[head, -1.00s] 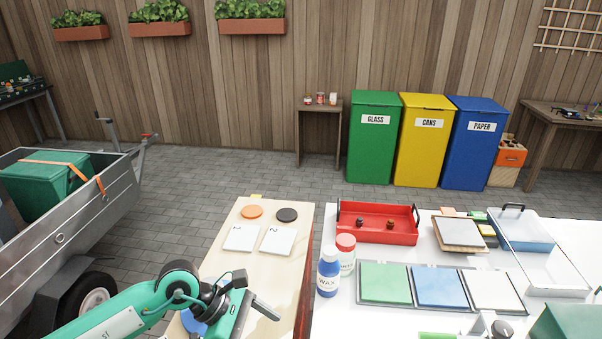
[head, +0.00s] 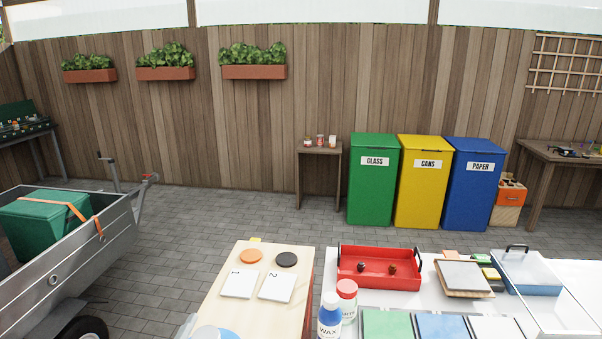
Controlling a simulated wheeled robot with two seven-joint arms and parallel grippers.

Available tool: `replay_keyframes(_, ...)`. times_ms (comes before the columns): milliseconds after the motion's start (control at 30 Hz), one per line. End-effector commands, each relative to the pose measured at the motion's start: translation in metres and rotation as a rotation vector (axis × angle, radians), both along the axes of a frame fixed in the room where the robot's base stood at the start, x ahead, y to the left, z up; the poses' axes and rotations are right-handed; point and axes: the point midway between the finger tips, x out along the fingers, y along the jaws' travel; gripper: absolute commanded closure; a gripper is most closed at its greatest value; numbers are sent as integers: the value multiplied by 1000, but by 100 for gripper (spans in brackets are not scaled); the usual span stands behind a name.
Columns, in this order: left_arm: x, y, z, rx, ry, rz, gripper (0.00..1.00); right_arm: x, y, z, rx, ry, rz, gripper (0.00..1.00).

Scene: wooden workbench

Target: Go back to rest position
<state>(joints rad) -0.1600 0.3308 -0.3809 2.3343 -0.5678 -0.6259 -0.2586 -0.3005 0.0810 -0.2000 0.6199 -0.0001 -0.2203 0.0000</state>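Neither of my grippers shows in the head view now. The wooden workbench (head: 234,308) is at the bottom middle, with two white numbered tiles (head: 240,284), an orange disc (head: 251,256) and a black disc (head: 287,259) on it. A pale rounded object and a bit of blue sit at its cut-off near edge; I cannot tell what they are.
A white table (head: 440,300) on the right holds a red tray (head: 352,280), a blue wax bottle (head: 329,322), a red-capped bottle (head: 347,301) and coloured pads. A metal trailer (head: 60,275) stands at left. Green, yellow and blue bins (head: 373,190) stand behind. Paved floor between is clear.

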Motion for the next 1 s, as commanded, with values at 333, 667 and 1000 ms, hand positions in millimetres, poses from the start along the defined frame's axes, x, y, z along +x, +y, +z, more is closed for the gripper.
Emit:
replay_keyframes(333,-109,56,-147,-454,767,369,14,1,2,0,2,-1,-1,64)
replay_keyframes(667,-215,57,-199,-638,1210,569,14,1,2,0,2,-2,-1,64)
replay_keyframes(1000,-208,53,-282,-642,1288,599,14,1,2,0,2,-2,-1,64)
